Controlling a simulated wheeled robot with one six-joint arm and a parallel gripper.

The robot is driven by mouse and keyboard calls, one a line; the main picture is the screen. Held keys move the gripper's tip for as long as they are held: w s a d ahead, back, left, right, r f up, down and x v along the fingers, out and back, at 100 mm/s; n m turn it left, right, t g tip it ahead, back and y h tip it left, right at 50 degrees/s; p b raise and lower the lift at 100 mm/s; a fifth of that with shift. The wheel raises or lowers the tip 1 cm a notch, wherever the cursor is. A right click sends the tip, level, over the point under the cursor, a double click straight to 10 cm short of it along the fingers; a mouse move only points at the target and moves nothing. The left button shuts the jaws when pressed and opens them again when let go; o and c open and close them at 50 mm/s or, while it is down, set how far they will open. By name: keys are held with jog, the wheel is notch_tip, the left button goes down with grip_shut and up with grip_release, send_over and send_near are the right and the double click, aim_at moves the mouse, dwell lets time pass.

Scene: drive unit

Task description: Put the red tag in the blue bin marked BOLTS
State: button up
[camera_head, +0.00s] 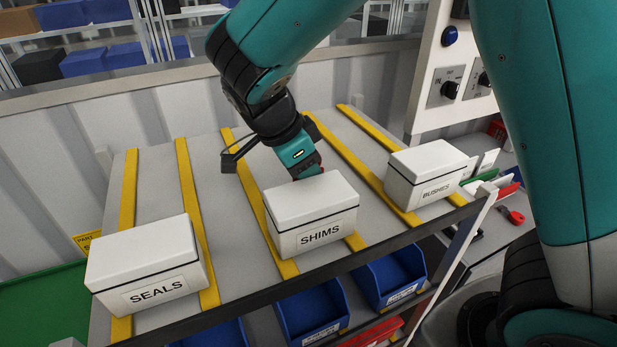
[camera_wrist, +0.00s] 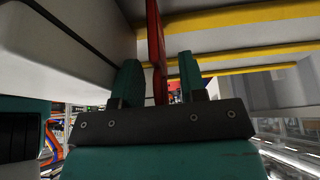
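A thin red piece, which looks like the red tag (camera_wrist: 156,45), stands upright between the two teal fingers of my gripper (camera_wrist: 160,80) in the wrist view. The fingers are apart, with a gap between the tag and the right finger. In the head view my gripper (camera_head: 308,170) points down behind the white SHIMS box (camera_head: 311,213), which hides the fingertips. Blue bins stand below the sloped shelf: one at the middle (camera_head: 312,312), one at right (camera_head: 391,275) and one cut off at left (camera_head: 212,335). Their labels are too small to read.
A white SEALS box (camera_head: 147,262) stands left and a white BUSHES box (camera_head: 430,175) right on the grey shelf with yellow strips. A control panel (camera_head: 455,75) is behind at right. A green surface (camera_head: 42,305) lies at left. The shelf's left part behind SEALS is clear.

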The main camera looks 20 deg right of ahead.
grip_shut()
